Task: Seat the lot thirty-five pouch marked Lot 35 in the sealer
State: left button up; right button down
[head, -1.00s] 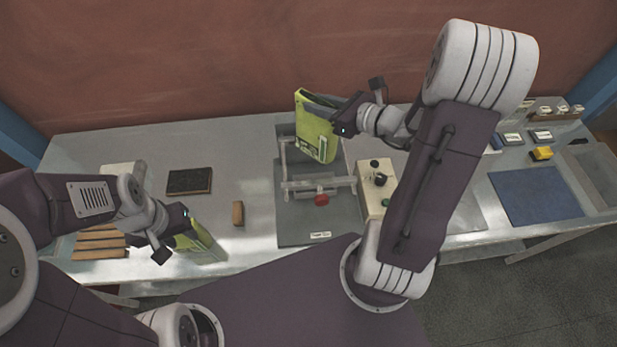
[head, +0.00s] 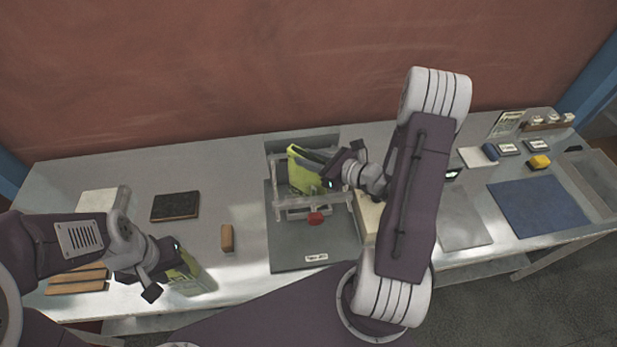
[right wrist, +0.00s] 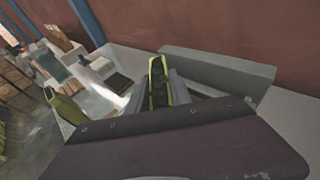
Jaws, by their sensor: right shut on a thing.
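My right gripper (head: 333,176) is shut on a yellow-green pouch (head: 303,168) at its upper right edge. The pouch is tilted and sits low, among the pale frame bars of the sealer (head: 318,243), a grey plate with a frame and a red knob. Whether its bottom touches the sealer is hidden. In the right wrist view the pouch (right wrist: 158,82) is edge-on between the jaws. My left gripper (head: 172,252) is at a second green pouch (head: 192,277) near the table's front edge; its fingers are too obscured to tell their state. No lot marking is readable on either pouch.
A cream control box (head: 367,217) stands just right of the sealer, partly behind my right arm. A wooden block (head: 227,238) and a black pad (head: 175,206) lie to its left. A blue mat (head: 539,206) lies at the right. The red wall is behind.

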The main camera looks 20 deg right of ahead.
aim_at(308, 178)
jog(key=shift+w+d+f, duration=0.1)
jog(key=shift+w+f, duration=0.1)
jog(key=shift+f, duration=0.2)
notch_tip(308, 178, down, 4)
jog(key=shift+r, duration=0.2)
jog(key=shift+f, duration=0.15)
jog(key=c, duration=1.2)
grip_release()
jog(key=shift+s, duration=0.1)
jog(key=shift+o, duration=0.2)
